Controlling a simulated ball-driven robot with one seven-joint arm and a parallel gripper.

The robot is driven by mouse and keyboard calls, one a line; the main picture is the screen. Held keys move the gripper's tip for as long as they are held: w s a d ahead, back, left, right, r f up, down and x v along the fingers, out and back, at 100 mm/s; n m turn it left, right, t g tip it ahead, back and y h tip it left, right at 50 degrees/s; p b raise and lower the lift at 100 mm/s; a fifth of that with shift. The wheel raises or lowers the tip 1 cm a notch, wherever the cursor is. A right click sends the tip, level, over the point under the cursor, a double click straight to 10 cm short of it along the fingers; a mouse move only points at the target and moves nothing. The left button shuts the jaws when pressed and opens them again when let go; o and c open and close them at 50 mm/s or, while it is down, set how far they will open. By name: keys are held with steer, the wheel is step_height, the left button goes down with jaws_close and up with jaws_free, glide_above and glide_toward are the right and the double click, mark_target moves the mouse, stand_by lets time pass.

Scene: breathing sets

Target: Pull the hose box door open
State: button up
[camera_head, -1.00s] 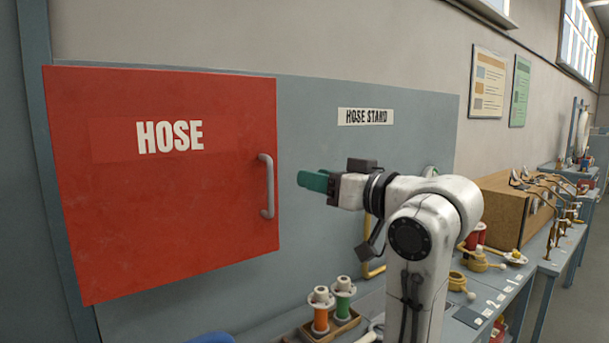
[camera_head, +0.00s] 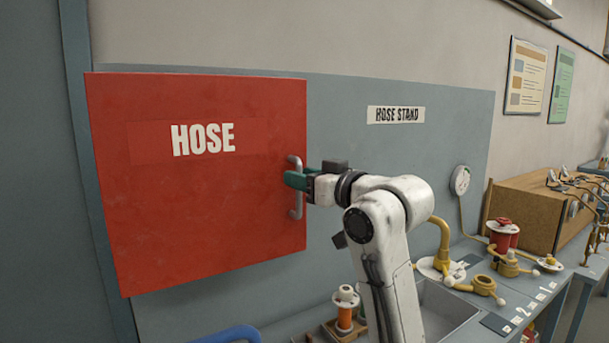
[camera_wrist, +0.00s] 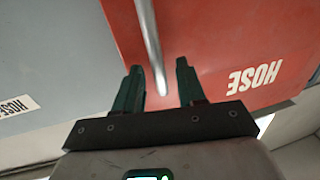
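The red hose box door (camera_head: 200,210), marked HOSE, is on the left in the head view and looks shut. Its grey vertical bar handle (camera_head: 296,205) is near the door's right edge. My gripper (camera_head: 290,180) is at the handle's upper part, coming from the right. In the wrist view the green fingers of my gripper (camera_wrist: 159,80) are apart, with the handle (camera_wrist: 150,45) running between them. Gaps show on both sides of the handle, so the fingers do not appear to clamp it. The red door (camera_wrist: 220,45) lies beyond the fingers.
A workbench below holds a tray with an orange spool (camera_head: 345,310), a red spool (camera_head: 503,235) and yellow fittings (camera_head: 484,285). A wooden box (camera_head: 540,205) stands at the right. A blue curved thing (camera_head: 232,335) shows at the bottom edge.

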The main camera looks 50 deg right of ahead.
jaws_close()
stand_by(0.4)
stand_by(0.4)
